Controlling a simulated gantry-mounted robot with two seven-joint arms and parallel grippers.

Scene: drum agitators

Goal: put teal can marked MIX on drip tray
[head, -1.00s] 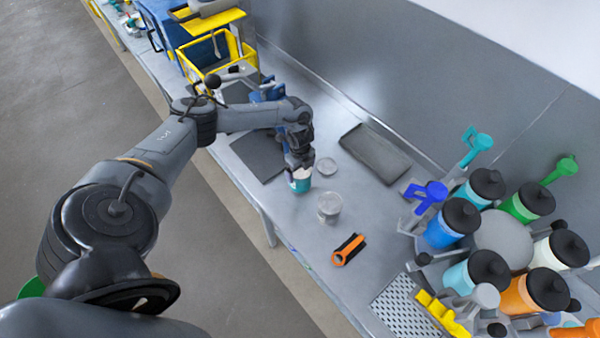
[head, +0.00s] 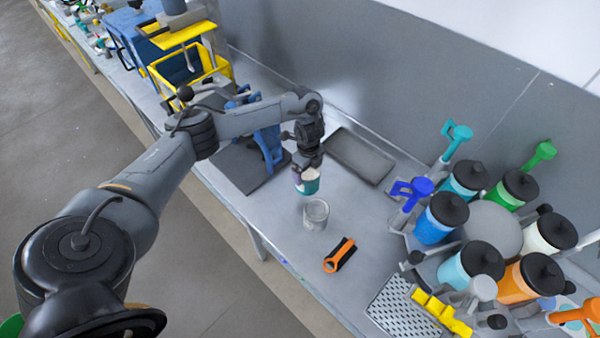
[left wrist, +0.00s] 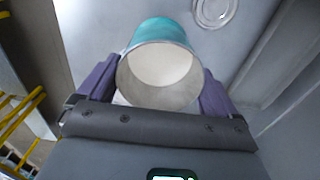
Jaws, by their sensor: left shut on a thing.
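My left gripper (head: 307,170) is shut on a teal can (head: 309,187) with a pale band and a cream top. The can appears held above the bench. In the left wrist view, the can (left wrist: 158,30) sits between both fingers, with its pale round end facing the camera. I cannot read MIX on it. A perforated metal tray (head: 392,305), which looks like the drip tray, lies at the bench's front edge, lower right of the can. A dark grey flat tray (head: 360,155) lies behind the gripper. My right gripper is not in view.
An open metal tin (head: 316,214) stands just below the can in the head view. An orange-handled tool (head: 339,256) lies between it and the perforated tray. Several lidded drums, such as the blue one (head: 434,225), crowd the right. A yellow rack (head: 435,311) adjoins the perforated tray.

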